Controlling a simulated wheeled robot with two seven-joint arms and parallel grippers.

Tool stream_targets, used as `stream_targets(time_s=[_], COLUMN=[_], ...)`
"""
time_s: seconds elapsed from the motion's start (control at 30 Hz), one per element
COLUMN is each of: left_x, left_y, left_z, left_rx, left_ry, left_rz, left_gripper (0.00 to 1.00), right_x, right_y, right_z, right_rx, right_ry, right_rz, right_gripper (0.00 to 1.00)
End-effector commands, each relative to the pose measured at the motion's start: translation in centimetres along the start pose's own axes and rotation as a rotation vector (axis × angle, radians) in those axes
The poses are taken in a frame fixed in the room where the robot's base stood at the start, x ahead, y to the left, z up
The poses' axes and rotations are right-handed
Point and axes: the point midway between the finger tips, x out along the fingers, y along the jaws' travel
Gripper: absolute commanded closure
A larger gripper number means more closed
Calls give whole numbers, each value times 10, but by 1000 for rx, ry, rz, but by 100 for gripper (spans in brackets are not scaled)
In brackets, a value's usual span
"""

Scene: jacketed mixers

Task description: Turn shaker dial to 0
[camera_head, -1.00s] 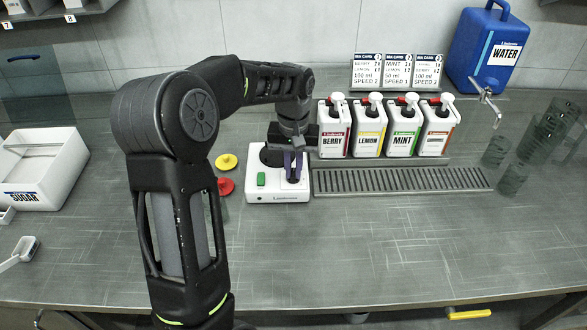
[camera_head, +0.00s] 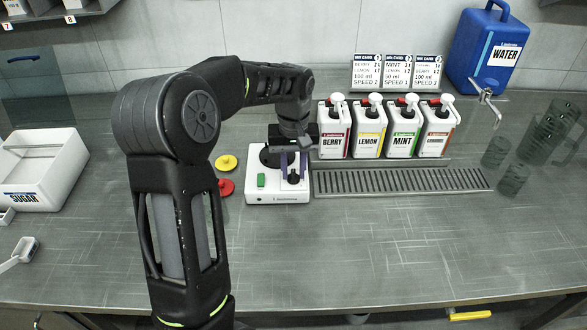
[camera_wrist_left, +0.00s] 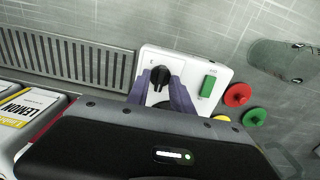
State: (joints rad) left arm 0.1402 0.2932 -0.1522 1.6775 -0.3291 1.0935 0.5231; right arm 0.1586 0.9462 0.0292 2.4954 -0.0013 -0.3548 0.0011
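My left gripper (camera_head: 293,170) is over the shaker. Its purple fingers are spread to either side of the dial with gaps, so it is open and empty. In the left wrist view the fingertips (camera_wrist_left: 159,83) also stand apart around the dial. The dial's exact setting is too small to read. My right gripper is out of view.
Bottles of berry (camera_head: 333,130), lemon (camera_head: 370,130), mint (camera_head: 404,131) and one more stand right of the shaker, behind a drain grate (camera_head: 400,181). Yellow (camera_head: 226,162) and red (camera_head: 225,187) lids lie to its left. The front counter is clear.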

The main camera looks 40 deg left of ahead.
Motion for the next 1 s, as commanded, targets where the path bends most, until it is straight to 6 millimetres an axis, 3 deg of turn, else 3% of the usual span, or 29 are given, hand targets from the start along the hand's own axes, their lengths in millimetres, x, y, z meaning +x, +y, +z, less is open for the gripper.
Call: stream_targets(time_s=[0.43,0.8,1.0], left_x=[-7,-64,-77], left_y=[0,0,0], left_z=[0,0,0], left_rx=[1,1,1], left_ry=[-1,2,-1], left_rz=[-1,1,0], left_gripper=[67,67,67], right_x=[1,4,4], right_y=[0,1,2], right_z=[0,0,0], right_rx=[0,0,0], right_ry=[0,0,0], right_rz=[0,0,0], right_gripper=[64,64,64])
